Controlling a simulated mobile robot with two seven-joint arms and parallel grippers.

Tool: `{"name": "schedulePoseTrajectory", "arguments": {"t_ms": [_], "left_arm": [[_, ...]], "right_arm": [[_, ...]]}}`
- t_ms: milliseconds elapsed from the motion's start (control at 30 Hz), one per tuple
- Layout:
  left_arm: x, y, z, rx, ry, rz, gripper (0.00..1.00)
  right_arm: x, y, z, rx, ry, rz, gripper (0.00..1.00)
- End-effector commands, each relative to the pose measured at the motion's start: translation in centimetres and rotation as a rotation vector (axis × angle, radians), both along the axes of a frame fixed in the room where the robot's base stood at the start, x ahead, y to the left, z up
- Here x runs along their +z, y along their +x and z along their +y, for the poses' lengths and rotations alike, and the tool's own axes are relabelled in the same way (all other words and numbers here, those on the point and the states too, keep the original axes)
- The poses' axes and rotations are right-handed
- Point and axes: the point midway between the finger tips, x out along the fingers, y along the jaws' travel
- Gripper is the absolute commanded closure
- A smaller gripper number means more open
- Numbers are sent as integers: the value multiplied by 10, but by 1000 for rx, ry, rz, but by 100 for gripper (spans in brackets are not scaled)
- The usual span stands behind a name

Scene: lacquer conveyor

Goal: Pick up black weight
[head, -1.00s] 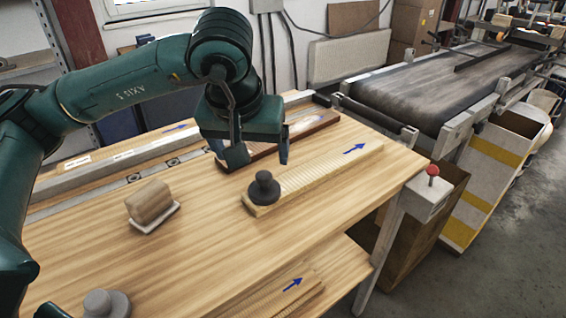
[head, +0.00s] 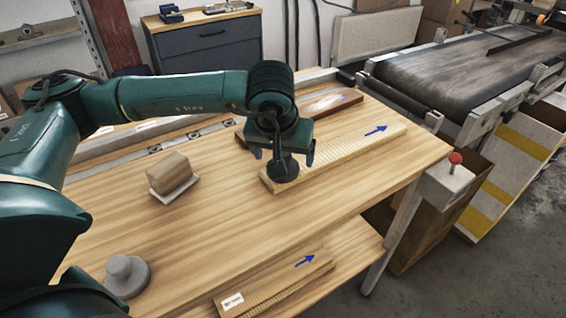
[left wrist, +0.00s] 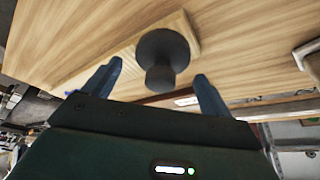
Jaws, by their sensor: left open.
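The black weight (head: 283,169) has a round base and a narrower knob. It stands upright on the near left end of a ribbed wooden board (head: 345,157) with a blue arrow. My left gripper (head: 284,160) is open just above it, with a finger to each side of the knob in the head view. In the left wrist view, the weight (left wrist: 163,55) lies beyond and between the two open fingertips (left wrist: 158,72); I see no contact. My right gripper is not in view.
A wooden block (head: 170,173) on a white pad and a grey weight (head: 127,274) stand to the left. A second board (head: 275,284) lies on a lower shelf. A dark red board (head: 325,103) lies behind.

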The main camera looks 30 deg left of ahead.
Motion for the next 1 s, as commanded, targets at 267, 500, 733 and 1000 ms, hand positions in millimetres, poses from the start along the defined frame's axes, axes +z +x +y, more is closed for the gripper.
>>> {"name": "schedulePoseTrajectory", "arguments": {"t_ms": [267, 500, 733, 1000], "left_arm": [[-16, 7, 2, 0, -1, -1, 16], [-16, 6, 2, 0, -1, -1, 25], [-16, 6, 2, 1, -1, -1, 44], [-16, 6, 2, 1, 0, -1, 66]], "right_arm": [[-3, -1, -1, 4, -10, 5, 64], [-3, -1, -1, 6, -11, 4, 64], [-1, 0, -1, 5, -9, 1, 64], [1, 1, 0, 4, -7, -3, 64]]}}
